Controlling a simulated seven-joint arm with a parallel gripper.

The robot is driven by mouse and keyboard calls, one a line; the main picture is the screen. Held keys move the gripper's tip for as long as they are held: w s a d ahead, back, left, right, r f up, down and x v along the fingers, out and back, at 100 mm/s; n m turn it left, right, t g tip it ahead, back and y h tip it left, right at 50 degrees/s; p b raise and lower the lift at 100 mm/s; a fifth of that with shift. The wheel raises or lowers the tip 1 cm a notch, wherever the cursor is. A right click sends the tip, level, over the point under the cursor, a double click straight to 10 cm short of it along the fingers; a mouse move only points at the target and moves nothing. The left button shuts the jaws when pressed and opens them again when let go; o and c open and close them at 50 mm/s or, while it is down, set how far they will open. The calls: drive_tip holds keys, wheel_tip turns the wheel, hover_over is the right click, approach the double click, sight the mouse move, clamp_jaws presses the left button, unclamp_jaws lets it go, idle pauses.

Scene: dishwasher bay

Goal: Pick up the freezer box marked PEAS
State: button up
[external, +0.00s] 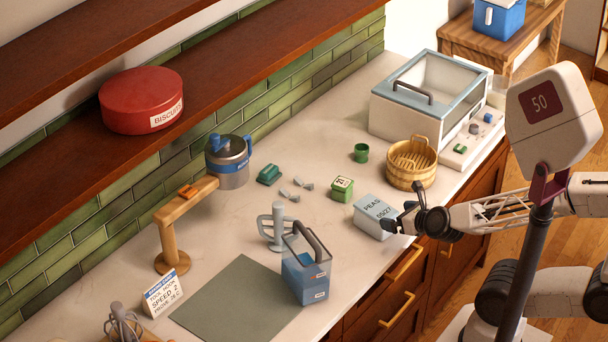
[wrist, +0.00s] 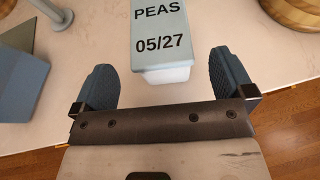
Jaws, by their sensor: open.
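The freezer box marked PEAS (external: 375,217) has a pale blue-grey lid with PEAS and 05/27 on it and a white body. It sits on the counter near the front edge. In the wrist view the box (wrist: 160,48) stands ahead of my gripper, roughly centred between the fingers, with its near end close to the fingertip line. My gripper (external: 408,222) is at the near right side of the box in the external view. In the wrist view my gripper (wrist: 165,75) is open, with a dark padded finger on each side and nothing held.
A wooden basket (external: 412,163) stands behind the box, and a small green box (external: 341,189) lies to its left. A blue handled caddy (external: 306,268) is at the front left. The counter's front edge (external: 385,262) is close below the box.

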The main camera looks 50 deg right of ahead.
sight(386, 214)
drive_tip(key=shift+w+f, duration=0.25)
drive_tip(key=shift+w, duration=0.2)
drive_tip(key=shift+x, duration=2.6)
drive_tip(key=c, duration=1.1)
